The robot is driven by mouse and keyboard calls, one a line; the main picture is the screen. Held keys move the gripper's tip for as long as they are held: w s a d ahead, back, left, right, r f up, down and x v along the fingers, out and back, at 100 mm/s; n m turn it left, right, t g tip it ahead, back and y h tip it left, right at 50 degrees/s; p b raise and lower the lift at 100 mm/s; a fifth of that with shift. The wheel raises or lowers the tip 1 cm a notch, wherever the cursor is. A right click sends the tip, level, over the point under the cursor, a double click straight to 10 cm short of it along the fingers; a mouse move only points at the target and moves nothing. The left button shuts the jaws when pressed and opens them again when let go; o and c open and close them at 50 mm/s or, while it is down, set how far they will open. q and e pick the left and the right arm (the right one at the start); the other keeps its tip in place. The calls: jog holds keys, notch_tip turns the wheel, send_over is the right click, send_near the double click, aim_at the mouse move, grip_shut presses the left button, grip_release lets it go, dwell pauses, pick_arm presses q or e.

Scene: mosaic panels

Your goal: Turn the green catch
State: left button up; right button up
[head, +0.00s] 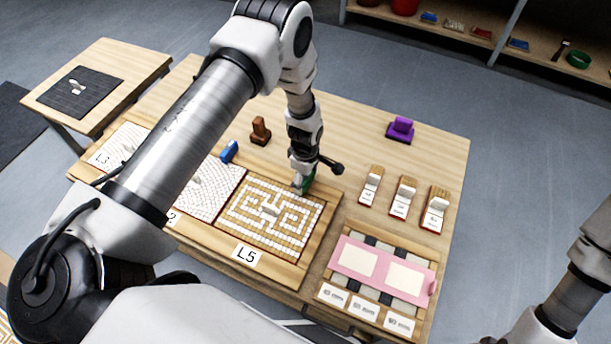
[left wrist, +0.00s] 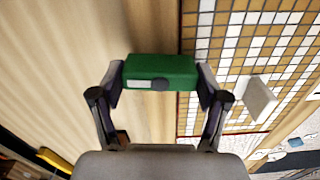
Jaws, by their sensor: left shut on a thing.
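The green catch (left wrist: 160,72) is a small green block with a pale label and a dark round spot, seen in the left wrist view between my left gripper's fingers. In the head view the green catch (head: 308,183) shows partly, at the back edge of the mosaic panel marked L5 (head: 272,215). My left gripper (head: 302,180) is shut on it, one finger at each end. Its fingers also show in the left wrist view (left wrist: 160,85). At the right edge of the head view part of my right arm shows, but its gripper is out of frame.
A blue catch (head: 229,151) and a brown one (head: 260,130) stand left of my left gripper. A purple block (head: 400,129) stands at the back right. Several labelled tile holders (head: 406,198) and a pink frame (head: 385,268) are to the right. The table's back middle is clear.

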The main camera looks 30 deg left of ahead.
aim_at(306, 178)
pick_arm(q)
jog(key=shift+n, duration=0.6)
jog(key=shift+s+f, duration=0.1)
jog(key=o, duration=1.2)
jog(key=shift+c, duration=0.2)
notch_tip(306, 178, up, 12)
